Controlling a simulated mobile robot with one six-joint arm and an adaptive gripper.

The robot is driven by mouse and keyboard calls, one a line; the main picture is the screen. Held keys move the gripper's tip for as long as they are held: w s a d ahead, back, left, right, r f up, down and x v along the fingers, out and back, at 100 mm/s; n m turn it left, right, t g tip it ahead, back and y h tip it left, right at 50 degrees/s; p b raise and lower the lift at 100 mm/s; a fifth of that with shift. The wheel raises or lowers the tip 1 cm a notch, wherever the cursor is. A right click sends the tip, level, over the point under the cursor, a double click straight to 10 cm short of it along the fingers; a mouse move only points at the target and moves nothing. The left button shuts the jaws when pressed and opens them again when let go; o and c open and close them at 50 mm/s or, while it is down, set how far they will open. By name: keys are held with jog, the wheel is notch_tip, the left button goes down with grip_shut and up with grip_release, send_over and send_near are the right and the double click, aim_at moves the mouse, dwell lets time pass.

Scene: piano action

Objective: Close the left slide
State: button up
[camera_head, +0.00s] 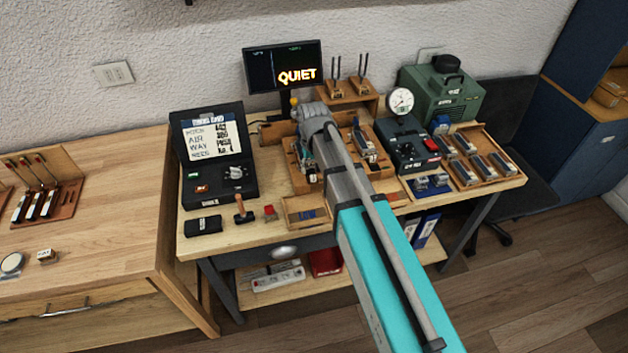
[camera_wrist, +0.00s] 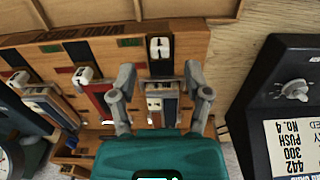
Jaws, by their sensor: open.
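The wooden slide block (camera_head: 300,180) stands at the middle of the workbench, partly hidden by my arm. In the wrist view, which looks from the opposite side, the block (camera_wrist: 195,45) has several dark or red slots with white-topped pieces. The rightmost slot there, at the block's left end in the head view, has a white knob (camera_wrist: 160,48) at its far end. A second white-topped piece (camera_wrist: 154,104) sits nearer my palm. My gripper (camera_wrist: 159,75) is open, with a finger on each side of this slot. I cannot tell whether either finger touches anything.
A black console (camera_head: 213,160) with a text screen stands close left of the block; it also shows in the wrist view (camera_wrist: 280,90). A dial gauge (camera_head: 400,101) and black unit are to the right. A small wooden tray (camera_head: 293,217) lies in front.

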aim_at(313, 175)
jog(key=shift+f+b, duration=1.65)
jog(key=shift+f, duration=0.35)
grip_shut()
